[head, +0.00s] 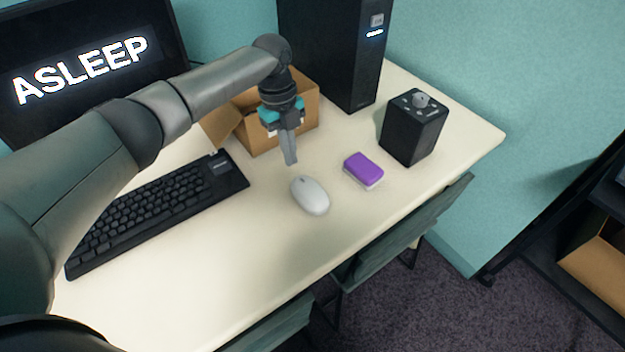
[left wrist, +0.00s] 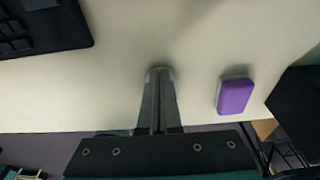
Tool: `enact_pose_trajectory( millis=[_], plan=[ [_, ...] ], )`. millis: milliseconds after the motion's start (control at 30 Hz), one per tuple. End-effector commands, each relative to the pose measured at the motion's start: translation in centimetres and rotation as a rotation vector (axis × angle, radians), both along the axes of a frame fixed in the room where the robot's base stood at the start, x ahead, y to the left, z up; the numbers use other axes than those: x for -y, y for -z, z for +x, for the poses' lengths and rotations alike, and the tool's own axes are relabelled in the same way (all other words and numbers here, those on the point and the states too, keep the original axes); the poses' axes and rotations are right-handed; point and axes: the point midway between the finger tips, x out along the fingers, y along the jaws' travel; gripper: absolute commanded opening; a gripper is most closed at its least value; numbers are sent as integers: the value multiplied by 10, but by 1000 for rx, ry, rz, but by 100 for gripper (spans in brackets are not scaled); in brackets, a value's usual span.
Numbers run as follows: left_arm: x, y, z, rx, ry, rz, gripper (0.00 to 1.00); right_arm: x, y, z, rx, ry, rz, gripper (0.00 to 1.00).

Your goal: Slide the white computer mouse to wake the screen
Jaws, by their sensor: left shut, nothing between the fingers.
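The white computer mouse (head: 311,197) lies on the cream desk, right of the keyboard. The screen (head: 85,65) at the upper left is black with the word ASLEEP in white letters. My left gripper (head: 291,163) points down just behind the mouse, on its far side, its fingers shut and empty. The fingertips look close to the mouse, but I cannot tell whether they touch it. In the left wrist view the shut fingers (left wrist: 159,72) reach over the desk, and the mouse is not clearly visible there. My right gripper is not in view.
A black keyboard (head: 160,210) lies left of the mouse. A purple and white block (head: 363,170) lies to its right, before a black box with a knob (head: 413,130). An open cardboard box (head: 300,110) and a black tower (head: 335,50) stand behind. The desk's front is clear.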

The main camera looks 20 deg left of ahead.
Motion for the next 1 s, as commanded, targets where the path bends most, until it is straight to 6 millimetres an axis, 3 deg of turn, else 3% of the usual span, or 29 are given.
enact_pose_trajectory(
  millis=[567,767,1000],
  plan=[
    [65,1,-52,-1,4,-1,0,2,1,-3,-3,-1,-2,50],
    [65,10,-52,0,-1,1,0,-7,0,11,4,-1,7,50],
    [65,17,-52,-3,-1,2,0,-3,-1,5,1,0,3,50]
  ],
)
